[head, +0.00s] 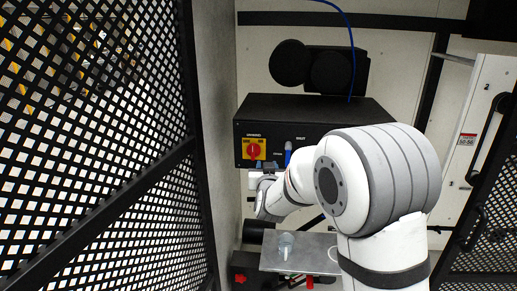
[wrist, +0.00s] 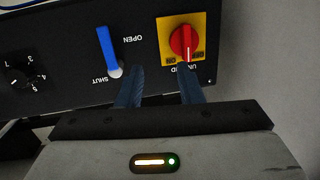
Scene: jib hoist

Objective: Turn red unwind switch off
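The red unwind switch (head: 253,151) is a round red knob on a yellow plate at the left of the black control box's front. In the wrist view, which is turned upside down, the red knob (wrist: 184,43) shows at upper right, with a light mark on it near the OFF/ON lettering. My gripper (wrist: 160,73) is open and empty, its two dark fingers apart and pointing at the panel. The right finger's tip lies just below the knob in that view; I cannot tell whether it touches. In the head view my gripper (head: 264,168) is just below the switch.
A blue lever (wrist: 106,47) marked OPEN and SHUT is beside the switch, close to the left finger. A black numbered dial (wrist: 22,76) is farther along the panel. A metal shelf (head: 310,252) with a clear cup (head: 286,245) is below. Black mesh fencing (head: 90,150) stands at left.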

